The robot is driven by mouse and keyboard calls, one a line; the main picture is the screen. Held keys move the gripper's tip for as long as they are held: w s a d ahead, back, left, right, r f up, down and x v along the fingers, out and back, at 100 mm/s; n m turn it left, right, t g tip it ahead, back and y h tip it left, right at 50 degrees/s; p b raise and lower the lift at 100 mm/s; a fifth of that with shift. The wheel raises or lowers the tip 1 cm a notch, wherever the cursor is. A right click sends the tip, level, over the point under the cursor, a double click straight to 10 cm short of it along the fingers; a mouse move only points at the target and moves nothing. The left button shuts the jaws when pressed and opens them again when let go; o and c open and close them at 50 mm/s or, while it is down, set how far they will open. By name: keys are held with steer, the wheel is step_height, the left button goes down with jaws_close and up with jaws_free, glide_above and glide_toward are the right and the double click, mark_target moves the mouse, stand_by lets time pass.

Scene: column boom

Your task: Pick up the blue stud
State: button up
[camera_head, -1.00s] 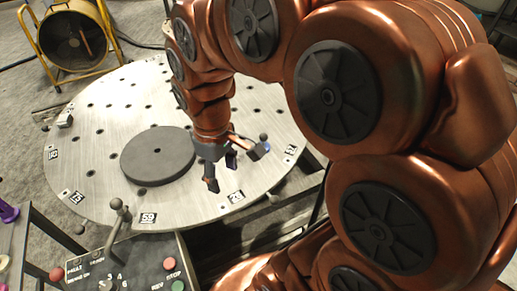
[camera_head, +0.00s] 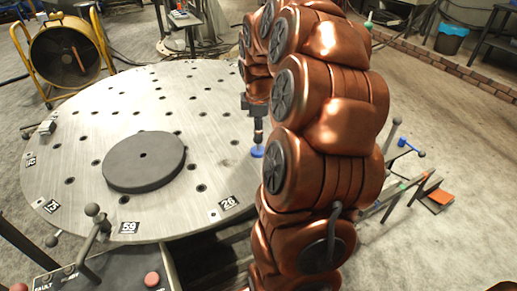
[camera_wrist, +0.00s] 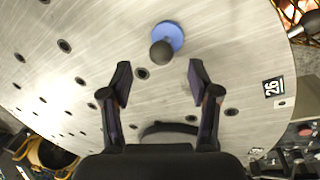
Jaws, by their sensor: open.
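The blue stud (camera_wrist: 172,36) stands on the round metal table. It has a blue round base and a dark ball-like knob on top. It also shows in the head view, where its blue base (camera_head: 257,152) sits near the table's right edge, close below my gripper (camera_head: 258,132). In the wrist view my gripper (camera_wrist: 158,82) is open and empty, with its two dark fingers spread apart. The stud lies beyond the fingertips, roughly centred between them and a little to the right. Nothing is between the fingers but bare table.
The perforated round table (camera_head: 100,215) carries a thick dark disc (camera_head: 145,163) left of the stud. A lever with a ball knob (camera_head: 93,212) stands at the front edge. The surface around the stud is clear.

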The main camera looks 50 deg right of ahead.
mark_target(258, 147)
steer(key=shift+w+d+f, duration=0.1)
steer(key=shift+f, duration=0.85)
steer(key=shift+w+d+f, duration=0.1)
steer(key=shift+d+f, duration=0.05)
steer(key=shift+f, duration=0.85)
steer(key=shift+w+d+f, duration=0.1)
steer(key=shift+f, duration=0.85)
jaws_close()
